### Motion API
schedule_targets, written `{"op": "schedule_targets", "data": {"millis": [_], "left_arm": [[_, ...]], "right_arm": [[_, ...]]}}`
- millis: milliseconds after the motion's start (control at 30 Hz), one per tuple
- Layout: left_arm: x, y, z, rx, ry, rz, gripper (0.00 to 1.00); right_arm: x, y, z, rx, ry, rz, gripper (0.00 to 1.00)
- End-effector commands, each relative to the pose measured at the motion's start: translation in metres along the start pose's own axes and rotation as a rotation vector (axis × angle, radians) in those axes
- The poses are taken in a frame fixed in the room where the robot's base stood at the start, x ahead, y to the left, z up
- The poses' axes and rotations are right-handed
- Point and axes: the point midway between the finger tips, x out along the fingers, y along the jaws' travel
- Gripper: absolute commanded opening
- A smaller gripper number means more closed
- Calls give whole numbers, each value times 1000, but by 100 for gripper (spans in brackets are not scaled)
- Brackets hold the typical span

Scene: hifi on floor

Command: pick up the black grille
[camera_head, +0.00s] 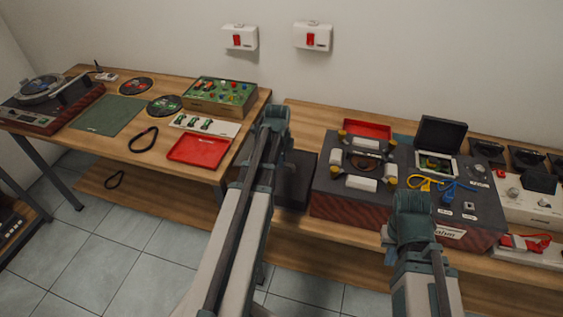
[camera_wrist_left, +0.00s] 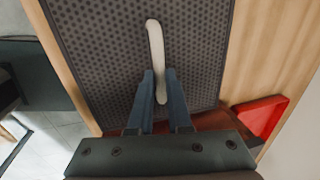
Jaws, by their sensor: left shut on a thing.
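The black grille (camera_wrist_left: 100,55) is a dark perforated panel filling much of the left wrist view. A pale, slightly curved handle (camera_wrist_left: 155,45) runs along its middle. My left gripper (camera_wrist_left: 160,80) is shut on the near part of this handle. In the head view my left gripper (camera_head: 275,115) is in front of the gap between the two benches, and its fingers are hidden. A dark panel-like shape (camera_head: 295,180) shows beside my left arm; I cannot tell if it is the grille. My right gripper (camera_head: 412,208) is low in front of the right bench, its jaws unclear.
The left bench holds a turntable (camera_head: 45,100), a green mat (camera_head: 108,115), a red tray (camera_head: 200,149) and a box of parts (camera_head: 220,95). The right bench is crowded: a dark hifi unit (camera_head: 335,195), blue-handled and yellow-handled tools (camera_head: 425,182), and another red tray (camera_head: 368,129).

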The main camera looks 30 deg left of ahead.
Motion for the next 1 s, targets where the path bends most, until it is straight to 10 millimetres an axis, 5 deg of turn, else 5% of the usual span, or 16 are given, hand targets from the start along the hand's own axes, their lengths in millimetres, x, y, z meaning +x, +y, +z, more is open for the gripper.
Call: {"op": "schedule_targets", "data": {"millis": [367,1000], "left_arm": [[-33,-6,0,0,0,0,0],[-144,-29,0,0,0,0,0]], "right_arm": [[-34,3,2,0,0,0,0],[-146,14,9,-1,0,0,0]]}}
